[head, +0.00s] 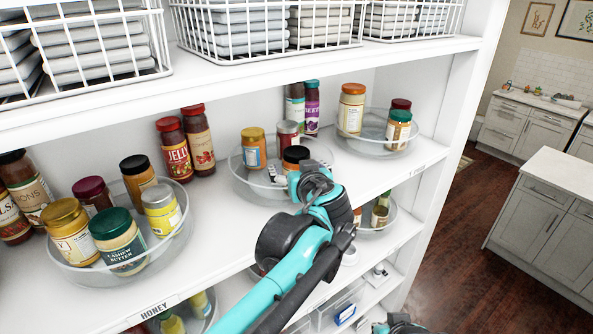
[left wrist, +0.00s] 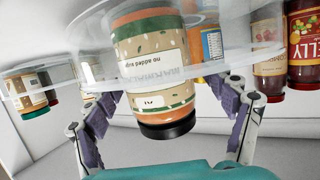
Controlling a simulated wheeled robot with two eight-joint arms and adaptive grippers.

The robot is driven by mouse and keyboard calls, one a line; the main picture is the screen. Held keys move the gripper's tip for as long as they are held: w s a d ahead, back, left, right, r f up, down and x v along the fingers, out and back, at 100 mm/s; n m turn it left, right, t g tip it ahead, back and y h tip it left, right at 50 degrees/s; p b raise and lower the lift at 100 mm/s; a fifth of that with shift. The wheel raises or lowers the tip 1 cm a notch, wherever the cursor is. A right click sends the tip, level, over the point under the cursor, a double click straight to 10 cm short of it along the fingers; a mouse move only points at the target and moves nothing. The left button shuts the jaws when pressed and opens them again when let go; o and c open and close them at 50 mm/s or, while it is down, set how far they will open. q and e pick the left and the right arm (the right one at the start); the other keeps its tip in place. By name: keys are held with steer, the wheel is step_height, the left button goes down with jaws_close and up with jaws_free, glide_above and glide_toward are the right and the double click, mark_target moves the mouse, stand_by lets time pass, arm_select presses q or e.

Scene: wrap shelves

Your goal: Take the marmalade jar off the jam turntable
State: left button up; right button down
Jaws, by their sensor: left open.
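The marmalade jar (head: 294,157), with a black lid, stands on the clear round turntable (head: 240,172) in the middle of the shelf. In the left wrist view, which shows the scene upside down, this jar (left wrist: 152,70) has a cream, green and orange label. My left gripper (head: 297,180) is at the turntable's front edge and hides the jar's lower part in the head view. In the left wrist view the gripper (left wrist: 172,108) is open, with one purple-padded finger on each side of the jar. Contact is not clear. My right gripper's fingers do not show.
Other turntables stand left (head: 178,240) and right (head: 407,150). Jelly jars (head: 175,150) stand behind. The shelf above (head: 250,72) carries wire baskets.

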arm_select(q)
steer(key=shift+s, duration=0.15)
steer(key=shift+w, duration=0.2)
steer(key=c, duration=1.8)
